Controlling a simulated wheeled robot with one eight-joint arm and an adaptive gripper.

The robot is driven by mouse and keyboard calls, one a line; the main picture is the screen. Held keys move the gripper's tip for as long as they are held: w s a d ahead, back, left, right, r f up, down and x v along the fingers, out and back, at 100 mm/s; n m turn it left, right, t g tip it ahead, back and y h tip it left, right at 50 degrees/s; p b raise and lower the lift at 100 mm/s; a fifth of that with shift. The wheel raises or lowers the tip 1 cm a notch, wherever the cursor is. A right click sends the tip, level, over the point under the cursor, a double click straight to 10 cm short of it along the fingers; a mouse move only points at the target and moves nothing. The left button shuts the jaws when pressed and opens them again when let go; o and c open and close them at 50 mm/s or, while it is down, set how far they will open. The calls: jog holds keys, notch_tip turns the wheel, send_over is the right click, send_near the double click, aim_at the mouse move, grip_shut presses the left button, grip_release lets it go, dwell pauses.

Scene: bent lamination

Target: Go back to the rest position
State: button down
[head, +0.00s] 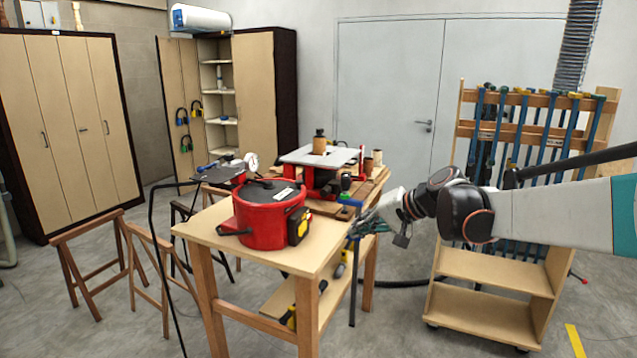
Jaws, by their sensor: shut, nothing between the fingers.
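My arm reaches in from the right edge in the head view. My gripper (358,228) is at its far end, by the right side of the wooden worktable (213,236). It is small and partly lost against the table and the dark parts behind it. It is shut, and no object shows in it. A red pot-like tank (262,222) with a dark lid stands on the worktable, left of my gripper and apart from it.
A red-legged machine with a grey top (318,156) stands behind the tank. A wheeled clamp rack (487,265) stands behind my arm on the right. Wooden trestles (88,240) are at left. Tall cabinets (68,125) line the back. Grey floor is open at front right.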

jog(key=s+d+f+n+h, duration=0.1)
jog(key=s+d+f+h, duration=0.1)
jog(key=s, duration=0.9)
jog(key=s+d+f+n+h, duration=0.1)
jog(key=s+d+f+h, duration=0.2)
jog(key=s, duration=0.9)
jog(key=s+d+f+n+h, duration=0.1)
jog(key=s+d, duration=0.4)
jog(key=s, duration=0.7)
jog(key=shift+s+f+n+h, duration=0.25)
jog(key=shift+f+h, duration=0.55)
jog(key=shift+h, duration=0.4)
jog(key=shift+a, duration=0.15)
